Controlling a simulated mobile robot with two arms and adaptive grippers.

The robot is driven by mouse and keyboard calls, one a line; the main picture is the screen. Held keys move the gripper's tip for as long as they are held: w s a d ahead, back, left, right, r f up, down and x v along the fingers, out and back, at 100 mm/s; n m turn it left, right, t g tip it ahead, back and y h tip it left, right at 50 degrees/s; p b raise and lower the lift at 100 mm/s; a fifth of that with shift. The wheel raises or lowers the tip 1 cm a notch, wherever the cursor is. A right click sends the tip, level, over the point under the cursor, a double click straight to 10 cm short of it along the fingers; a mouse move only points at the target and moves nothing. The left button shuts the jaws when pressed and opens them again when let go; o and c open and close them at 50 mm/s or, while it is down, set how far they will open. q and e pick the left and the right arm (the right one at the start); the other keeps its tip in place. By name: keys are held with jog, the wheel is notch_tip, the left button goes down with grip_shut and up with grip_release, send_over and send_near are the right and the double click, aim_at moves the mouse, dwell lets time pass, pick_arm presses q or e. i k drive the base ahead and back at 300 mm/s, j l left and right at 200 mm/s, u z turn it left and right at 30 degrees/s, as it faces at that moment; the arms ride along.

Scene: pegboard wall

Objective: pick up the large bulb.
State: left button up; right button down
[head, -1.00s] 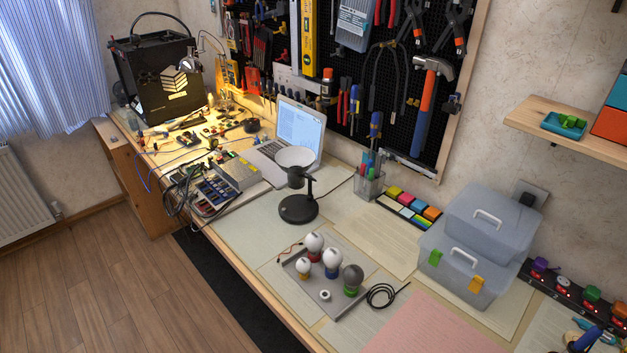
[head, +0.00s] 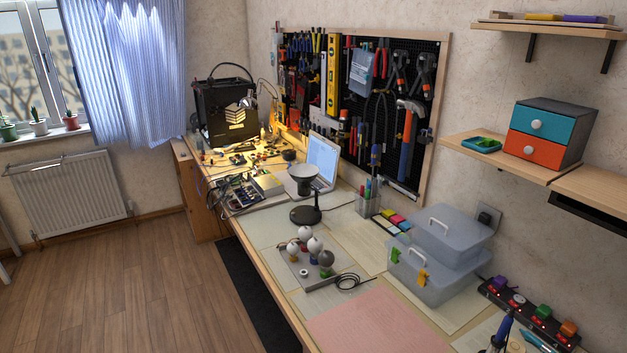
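Several round bulbs stand upright in a grey tray (head: 313,284) on the workbench. One white bulb has a red base (head: 304,233), one white bulb has a blue base (head: 314,244), and a smaller white bulb has a yellow base (head: 293,248). A dark grey bulb (head: 326,258) has a green base. The white bulbs with red and blue bases and the grey one look close in size, so I cannot tell surely which is the large bulb. Neither of my grippers is in view.
Clear storage boxes (head: 436,266) stand farther right. A pink sheet (head: 368,322) lies flat in front. Wooden floor (head: 120,290) is open on the left.

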aim_at(315, 244)
jog(key=i+j+z, duration=0.25)
jog(key=i+j, duration=0.15)
jog(key=j, duration=0.25)
jog(key=i+j+z, duration=0.1)
jog(key=j, duration=0.2)
jog(key=i+j+z, duration=0.1)
jog(key=j, duration=0.25)
jog(key=i, duration=0.1)
